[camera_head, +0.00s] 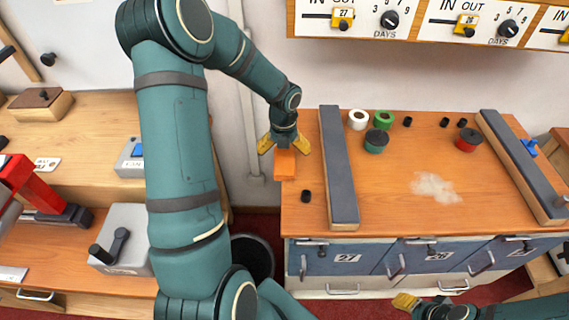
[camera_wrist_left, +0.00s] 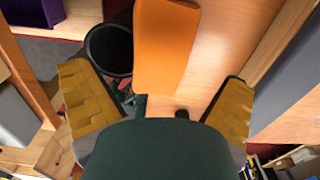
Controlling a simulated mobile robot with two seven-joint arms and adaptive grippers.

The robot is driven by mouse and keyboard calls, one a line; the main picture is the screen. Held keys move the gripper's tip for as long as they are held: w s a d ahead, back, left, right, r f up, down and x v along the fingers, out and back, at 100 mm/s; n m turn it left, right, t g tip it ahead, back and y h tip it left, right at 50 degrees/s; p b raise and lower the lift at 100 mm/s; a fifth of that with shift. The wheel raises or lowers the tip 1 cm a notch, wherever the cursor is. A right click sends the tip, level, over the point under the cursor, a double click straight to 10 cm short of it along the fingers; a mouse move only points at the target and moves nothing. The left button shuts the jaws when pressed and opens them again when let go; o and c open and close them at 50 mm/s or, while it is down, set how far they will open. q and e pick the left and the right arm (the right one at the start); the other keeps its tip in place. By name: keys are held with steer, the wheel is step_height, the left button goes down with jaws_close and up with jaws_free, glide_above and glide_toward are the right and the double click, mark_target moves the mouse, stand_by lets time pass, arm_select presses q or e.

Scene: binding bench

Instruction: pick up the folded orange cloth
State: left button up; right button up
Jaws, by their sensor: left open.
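The folded orange cloth (camera_head: 285,164) lies at the left edge of the wooden bench top. In the left wrist view the cloth (camera_wrist_left: 163,50) is a flat orange block in the upper middle. My left gripper (camera_head: 284,149) is at the cloth's far end, its yellow fingers spread wide to either side. In the left wrist view the left gripper (camera_wrist_left: 158,106) has nothing between its pads, and the cloth lies ahead of the gap. I cannot tell whether it touches the cloth. My right gripper (camera_head: 405,301) shows only partly at the bottom, with one yellow finger visible.
A long grey-topped bar (camera_head: 338,165) stands just right of the cloth. A small black cylinder (camera_head: 305,196) is near the front edge. Several spools, including a green one (camera_head: 384,118), stand farther back. A dark bin (camera_head: 252,257) stands below, left of the bench.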

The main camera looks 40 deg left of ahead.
mark_target(285, 160)
arm_select(q)
step_height(285, 160, down, 5)
steer(key=shift+w+r+b, duration=0.15)
steer(key=shift+b, duration=0.4)
steer(key=shift+d+r, duration=0.1)
steer(key=c, duration=1)
